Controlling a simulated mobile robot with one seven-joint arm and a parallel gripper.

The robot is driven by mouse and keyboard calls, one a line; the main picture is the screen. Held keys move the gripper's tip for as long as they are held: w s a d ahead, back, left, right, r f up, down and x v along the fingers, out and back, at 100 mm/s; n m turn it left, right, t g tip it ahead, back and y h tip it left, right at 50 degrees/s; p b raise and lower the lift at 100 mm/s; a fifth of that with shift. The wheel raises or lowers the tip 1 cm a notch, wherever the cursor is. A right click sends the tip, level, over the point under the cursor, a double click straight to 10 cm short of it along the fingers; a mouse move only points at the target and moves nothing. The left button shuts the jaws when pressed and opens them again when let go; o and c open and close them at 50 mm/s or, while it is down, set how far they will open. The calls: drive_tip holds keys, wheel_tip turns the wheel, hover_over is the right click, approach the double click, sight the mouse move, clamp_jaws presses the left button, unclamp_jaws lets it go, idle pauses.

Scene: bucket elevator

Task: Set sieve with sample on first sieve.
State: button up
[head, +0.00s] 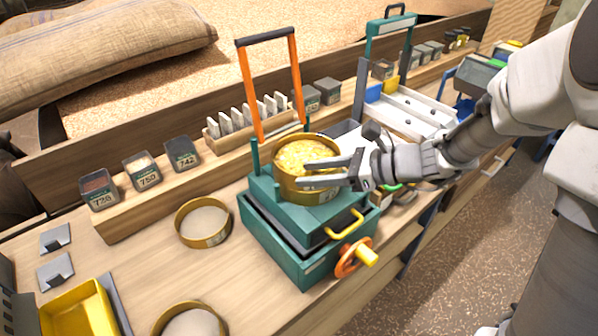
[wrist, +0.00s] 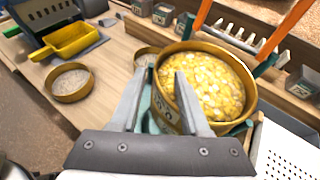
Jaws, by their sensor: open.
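A brass sieve filled with yellow grain sample (head: 306,156) stands on the green shaker machine (head: 290,262), within its upright posts. Whether another sieve lies under it is hidden. In the wrist view the full sieve (wrist: 248,104) fills the area ahead of the fingers. My gripper (head: 308,172) is at the sieve's right side, its fingers open; the near wall and rim show close to or between the fingertips. Two empty-looking brass sieves with pale mesh rest on the bench, one left of the shaker (head: 203,223) and one at the front (head: 190,320).
An orange-and-black clamp frame (head: 270,80) stands raised behind the shaker. A wooden rack of white cards (head: 245,118) and labelled sample boxes (head: 142,170) line the back ledge. A yellow scoop tray (head: 78,310) lies front left. A white tray machine (head: 405,110) stands behind right.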

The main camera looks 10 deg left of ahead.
drive_tip(key=v, duration=0.8)
drive_tip(key=s+d+r+n+g+h, duration=0.1)
drive_tip(key=s+d+n+g+h, duration=0.1)
drive_tip(key=s+n+h, duration=0.6)
drive_tip(key=s+d+r+n+t+h, duration=0.4)
drive_tip(key=s+d+n, duration=0.3)
drive_tip(key=d+n, duration=0.2)
drive_tip(key=n+t+h, duration=0.1)
drive_tip(key=n, duration=0.1)
drive_tip(key=shift+s+d+r+n+p, duration=0.2)
drive_tip(key=shift+s+d+n+p, duration=0.1)
drive_tip(key=shift+d+n, duration=0.1)
drive_tip(key=shift+c, duration=0.3)
